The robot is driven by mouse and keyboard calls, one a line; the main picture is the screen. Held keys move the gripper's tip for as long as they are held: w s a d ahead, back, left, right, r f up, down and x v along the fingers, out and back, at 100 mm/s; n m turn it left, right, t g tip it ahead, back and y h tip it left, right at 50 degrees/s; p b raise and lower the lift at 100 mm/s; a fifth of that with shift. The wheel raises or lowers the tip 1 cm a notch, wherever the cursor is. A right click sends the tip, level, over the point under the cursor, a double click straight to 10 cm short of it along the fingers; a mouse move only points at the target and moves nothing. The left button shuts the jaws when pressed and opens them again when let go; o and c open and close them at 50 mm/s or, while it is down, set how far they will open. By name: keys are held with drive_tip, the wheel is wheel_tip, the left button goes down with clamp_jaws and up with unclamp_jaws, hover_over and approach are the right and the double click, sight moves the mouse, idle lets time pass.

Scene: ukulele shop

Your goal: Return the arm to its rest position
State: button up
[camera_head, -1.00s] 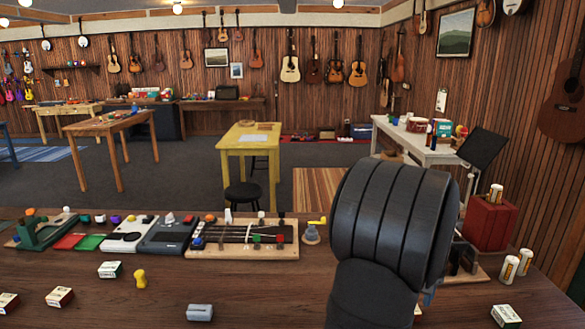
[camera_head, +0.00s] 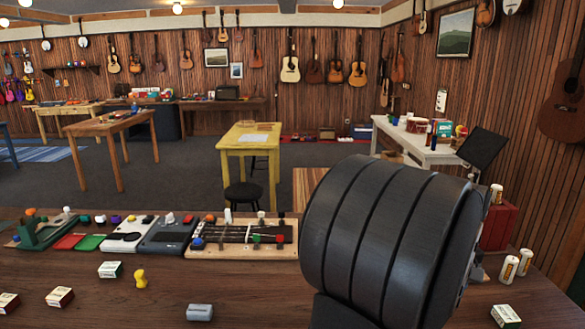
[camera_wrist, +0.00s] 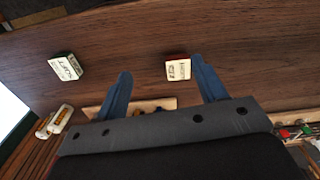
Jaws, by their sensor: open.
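My gripper (camera_wrist: 160,92) shows in the wrist view with its two blue fingers spread apart and nothing between them. It hangs over the brown wooden bench (camera_wrist: 140,40). A small labelled box (camera_wrist: 178,68) lies beyond the fingers, close to the right finger in the picture. In the head view my black arm link stands large at the right of the bench (camera_head: 240,270), and it hides the gripper and the bench behind it.
A wooden board with a fretboard (camera_head: 240,238), a grey device (camera_head: 168,236) and a green stand (camera_head: 45,230) line the bench's back edge. A yellow peg (camera_head: 140,279), a grey block (camera_head: 200,312) and small boxes (camera_head: 60,297) lie in front. Cylinders (camera_head: 508,269) stand right, near a red box (camera_head: 500,225).

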drive_tip(key=w+a+n, duration=0.6)
drive_tip(key=w+a, duration=0.9)
drive_tip(key=a, duration=0.1)
drive_tip(key=w+a+n, duration=0.3)
drive_tip(key=a, duration=0.8)
drive_tip(key=w+a+n, duration=0.3)
drive_tip(key=a, duration=0.8)
drive_tip(key=shift+w, duration=0.15)
drive_tip(key=shift+o, duration=0.6)
drive_tip(key=shift+a, duration=0.1)
